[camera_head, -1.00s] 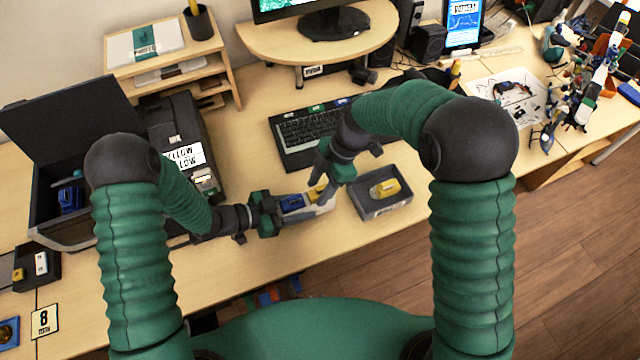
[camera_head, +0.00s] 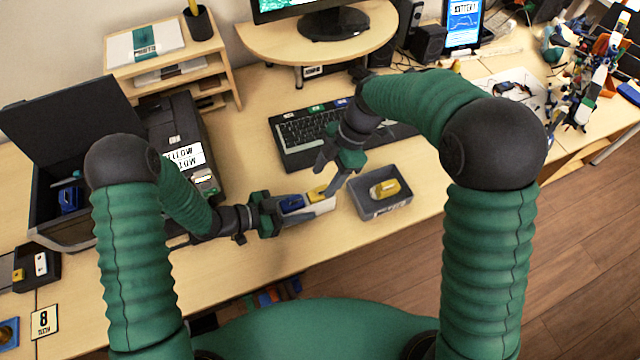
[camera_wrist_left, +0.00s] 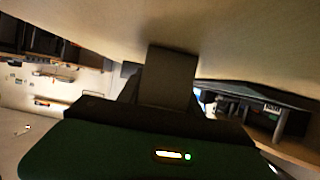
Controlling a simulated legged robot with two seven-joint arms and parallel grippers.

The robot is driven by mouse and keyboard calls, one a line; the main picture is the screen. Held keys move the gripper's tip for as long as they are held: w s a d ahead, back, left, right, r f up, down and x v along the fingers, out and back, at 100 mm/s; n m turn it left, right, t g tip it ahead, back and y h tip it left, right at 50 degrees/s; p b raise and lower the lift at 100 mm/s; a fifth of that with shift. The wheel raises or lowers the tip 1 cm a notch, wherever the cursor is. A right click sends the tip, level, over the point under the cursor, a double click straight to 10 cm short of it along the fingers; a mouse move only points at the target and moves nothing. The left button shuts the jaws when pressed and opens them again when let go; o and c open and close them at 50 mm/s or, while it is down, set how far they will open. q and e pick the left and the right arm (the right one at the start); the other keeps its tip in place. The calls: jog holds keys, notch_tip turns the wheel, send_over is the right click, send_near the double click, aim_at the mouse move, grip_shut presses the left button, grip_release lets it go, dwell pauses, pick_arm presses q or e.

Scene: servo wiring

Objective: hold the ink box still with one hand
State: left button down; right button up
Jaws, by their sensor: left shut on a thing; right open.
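The ink box (camera_head: 321,207) is a small whitish box on the desk in the head view, with a blue cartridge (camera_head: 291,202) and a yellow cartridge (camera_head: 316,195) in its top. My left gripper (camera_head: 279,209) is shut on the box's left end. My right gripper (camera_head: 336,183) is open just above and right of the yellow cartridge; I cannot tell whether it touches it. In the left wrist view a dark finger (camera_wrist_left: 168,78) meets a large pale surface, too close to make out.
A grey tray (camera_head: 389,207) with a yellow-and-white cartridge (camera_head: 384,188) stands right of the box. The keyboard (camera_head: 304,135) lies behind. A printer (camera_head: 172,130) with its lid up stands left. The desk is clear in front of the box, up to its edge.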

jog(key=s+v, duration=0.1)
jog(key=v, duration=0.6)
jog(key=g+y, duration=0.3)
jog(key=y, duration=0.6)
send_near(327, 185)
jog(key=x, duration=1.2)
jog(key=shift+c, duration=0.2)
grip_shut()
